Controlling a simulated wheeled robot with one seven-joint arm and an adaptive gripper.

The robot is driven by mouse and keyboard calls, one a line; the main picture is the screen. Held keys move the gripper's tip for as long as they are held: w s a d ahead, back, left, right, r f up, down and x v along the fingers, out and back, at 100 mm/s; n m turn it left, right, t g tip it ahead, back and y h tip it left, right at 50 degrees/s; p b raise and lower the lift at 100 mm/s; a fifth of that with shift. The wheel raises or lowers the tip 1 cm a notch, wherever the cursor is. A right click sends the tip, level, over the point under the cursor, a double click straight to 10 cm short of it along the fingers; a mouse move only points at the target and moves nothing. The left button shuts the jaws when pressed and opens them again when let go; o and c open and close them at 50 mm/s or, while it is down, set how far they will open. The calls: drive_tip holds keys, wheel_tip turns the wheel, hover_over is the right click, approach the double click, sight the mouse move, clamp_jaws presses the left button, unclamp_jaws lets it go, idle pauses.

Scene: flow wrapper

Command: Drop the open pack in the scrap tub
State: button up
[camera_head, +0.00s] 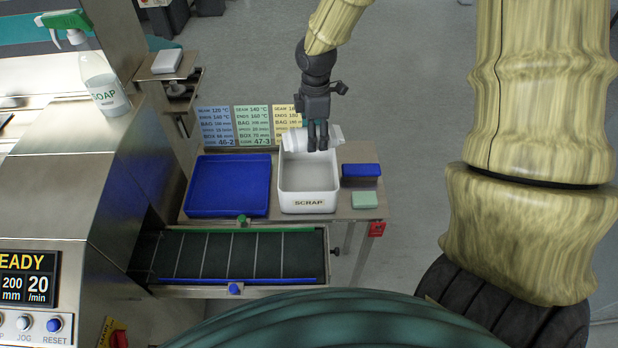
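The scrap tub (308,206) is a white open box with SCRAP on its front wall, standing on the side table. The pack (297,140) is a white wrapped piece, slightly tilted, at the tub's far rim. My gripper (318,148) points down over the far part of the tub, its dark fingers close together across the pack. It appears shut on the pack, which shows on both sides of the fingers. The pack's open end cannot be made out. The tub floor that shows looks empty.
A blue tray (228,185) stands left of the tub. A dark blue box (361,171) and a green block (364,200) sit to its right. Setting cards (252,125) stand behind.

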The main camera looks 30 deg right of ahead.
wheel_tip(320, 180, down, 4)
drive_tip(key=shift+w+r+b, duration=0.1)
drive_tip(key=shift+r+b, duration=0.15)
drive_tip(key=shift+b, duration=0.9)
drive_tip(key=shift+f+b, duration=0.6)
drive_tip(key=shift+f, duration=0.05)
drive_tip(key=o, duration=1.1)
drive_tip(key=shift+r, duration=0.15)
wheel_tip(320, 180, up, 12)
drive_tip(key=shift+d+f, duration=0.1)
